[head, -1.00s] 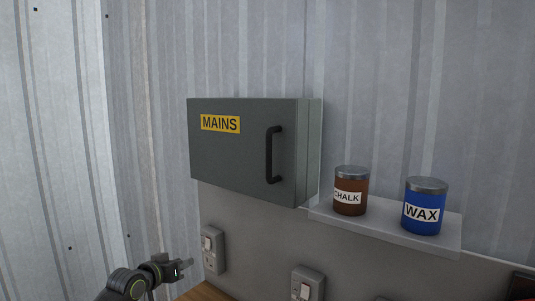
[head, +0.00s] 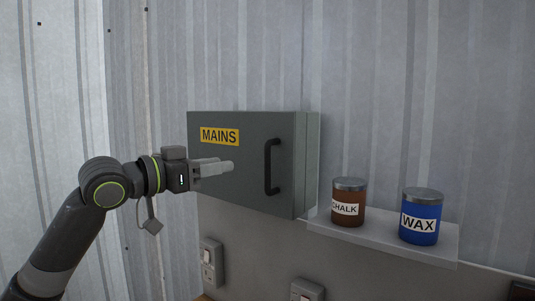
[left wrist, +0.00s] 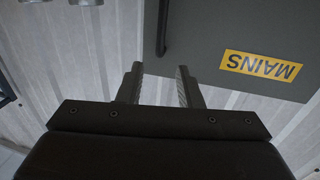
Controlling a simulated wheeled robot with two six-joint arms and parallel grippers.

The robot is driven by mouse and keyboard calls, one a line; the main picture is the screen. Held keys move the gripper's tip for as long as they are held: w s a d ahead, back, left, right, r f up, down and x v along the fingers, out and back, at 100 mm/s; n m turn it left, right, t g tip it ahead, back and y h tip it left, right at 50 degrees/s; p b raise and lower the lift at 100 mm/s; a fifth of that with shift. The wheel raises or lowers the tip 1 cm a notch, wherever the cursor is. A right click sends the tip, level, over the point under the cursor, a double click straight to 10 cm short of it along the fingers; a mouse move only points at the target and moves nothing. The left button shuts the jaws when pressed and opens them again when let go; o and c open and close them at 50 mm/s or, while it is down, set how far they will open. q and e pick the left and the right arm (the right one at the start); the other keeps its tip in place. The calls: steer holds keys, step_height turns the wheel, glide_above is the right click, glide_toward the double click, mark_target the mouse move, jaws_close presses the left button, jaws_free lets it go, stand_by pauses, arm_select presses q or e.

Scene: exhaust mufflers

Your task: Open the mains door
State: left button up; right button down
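The grey mains box (head: 306,165) hangs on the wall with its door (head: 225,183) closed. The door bears a yellow MAINS label (head: 219,136) and a black vertical handle (head: 272,167) near its right edge. My left gripper (head: 231,167) is in front of the door, left of the handle and apart from it, with its fingers pointing right. In the left wrist view the two fingers (left wrist: 158,70) are spread with nothing between them. There the handle (left wrist: 163,28) shows beyond the fingertips and the label (left wrist: 260,66) is upside down. My right gripper is not in view.
A shelf (head: 380,239) right of the box holds a brown CHALK tin (head: 348,203) and a blue WAX tin (head: 420,217). Wall sockets (head: 211,262) are below the box. Corrugated metal walls stand behind and at the left. The space before the handle is clear.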

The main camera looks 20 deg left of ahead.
arm_select(q)
steer(key=p, duration=0.5)
glide_above(267, 187)
steer(key=shift+w, duration=0.4)
steer(key=shift+c, duration=0.2)
jaws_close()
